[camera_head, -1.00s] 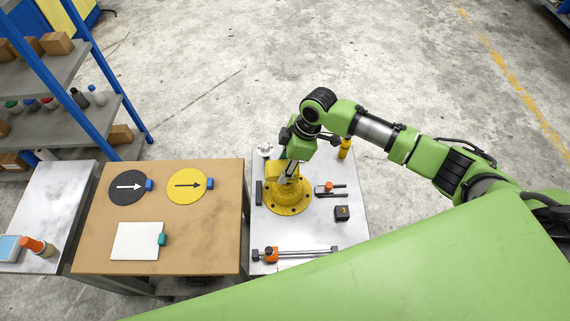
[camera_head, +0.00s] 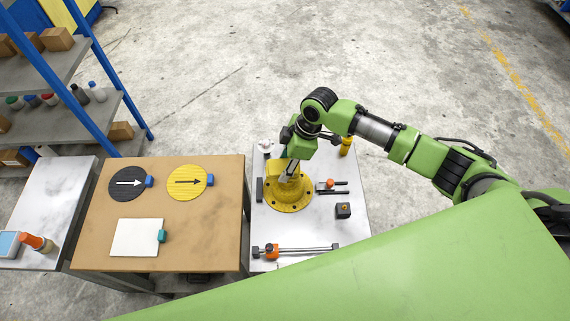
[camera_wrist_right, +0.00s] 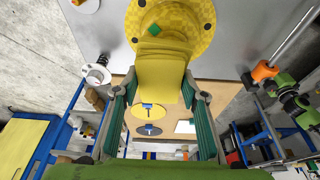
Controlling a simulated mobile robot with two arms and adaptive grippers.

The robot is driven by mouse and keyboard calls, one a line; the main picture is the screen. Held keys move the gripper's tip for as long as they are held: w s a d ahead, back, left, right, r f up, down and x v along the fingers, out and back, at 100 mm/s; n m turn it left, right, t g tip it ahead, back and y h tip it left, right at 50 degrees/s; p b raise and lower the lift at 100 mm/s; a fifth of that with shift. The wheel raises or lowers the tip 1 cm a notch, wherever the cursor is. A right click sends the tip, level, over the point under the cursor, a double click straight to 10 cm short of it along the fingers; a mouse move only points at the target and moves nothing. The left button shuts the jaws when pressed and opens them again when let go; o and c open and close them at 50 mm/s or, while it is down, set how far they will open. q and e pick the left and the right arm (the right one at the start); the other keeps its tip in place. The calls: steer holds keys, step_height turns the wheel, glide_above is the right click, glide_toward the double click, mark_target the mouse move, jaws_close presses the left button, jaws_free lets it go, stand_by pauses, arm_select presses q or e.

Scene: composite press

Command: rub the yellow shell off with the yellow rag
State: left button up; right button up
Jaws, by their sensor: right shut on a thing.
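The yellow shell (camera_head: 290,193) is a round flanged piece with bolt holes around its rim, on the grey-white worktop right of centre. In the wrist view the yellow shell (camera_wrist_right: 200,20) fills the top, with a checkered yellow surface and a small green patch. My right gripper (camera_head: 289,168) is over the shell, pointing down. In the wrist view my right gripper (camera_wrist_right: 161,100) is shut on the yellow rag (camera_wrist_right: 160,72), which hangs between the fingers and overlaps the shell's near side. Whether they touch is unclear. My left gripper is not in view.
A rod with an orange clamp (camera_head: 271,251) lies at the worktop's near edge. A black block (camera_head: 343,211), a small orange-handled clamp (camera_head: 330,184) and a yellow bottle (camera_head: 346,147) stand to the right. A brown table (camera_head: 104,254) with black and yellow discs adjoins on the left.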

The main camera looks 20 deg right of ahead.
mark_target(296, 174)
steer(key=shift+f, duration=0.55)
steer(key=shift+s+d+r+p, duration=0.2)
steer(key=shift+s+d+p, duration=0.25)
steer(key=shift+s+p, duration=0.3)
steer(key=shift+s+d+f+p, duration=0.1)
steer(key=shift+s+d+p, duration=0.2)
steer(key=shift+s, duration=0.2)
steer(key=shift+s+d+f+p, duration=0.1)
steer(key=shift+s+d+p, duration=0.15)
steer(key=shift+s, duration=0.3)
steer(key=shift+w+a+f, duration=0.15)
steer(key=shift+w+a, duration=0.2)
steer(key=shift+w, duration=0.15)
steer(key=shift+w+a+b, duration=0.3)
steer(key=shift+w+a, duration=0.05)
steer(key=shift+w, duration=0.3)
steer(key=shift+w+a+b, duration=0.25)
steer(key=shift+w+a, duration=0.05)
steer(key=shift+w, duration=0.3)
